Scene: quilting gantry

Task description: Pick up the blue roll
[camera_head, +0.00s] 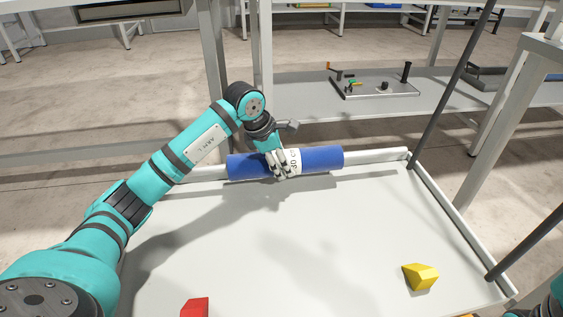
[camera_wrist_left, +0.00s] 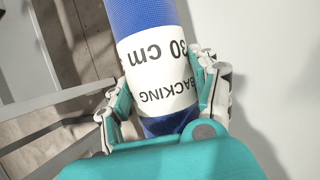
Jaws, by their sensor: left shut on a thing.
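The blue roll (camera_head: 322,158) lies sideways along the far edge of the white table (camera_head: 330,235), with a white paper label around its middle. My left gripper (camera_head: 281,166) is shut on the roll at its label. In the left wrist view the blue roll (camera_wrist_left: 140,14) runs between the two fingers of my left gripper (camera_wrist_left: 165,100), and its label reads "BACKING 30 cm". I cannot tell whether the roll touches the table.
A yellow block (camera_head: 420,277) lies at the table's front right and a red block (camera_head: 196,307) at the front. A raised rim (camera_head: 452,215) borders the table. Dark rods slant up at the right. A shelf (camera_head: 310,105) with a tray of small parts stands behind. The table's middle is clear.

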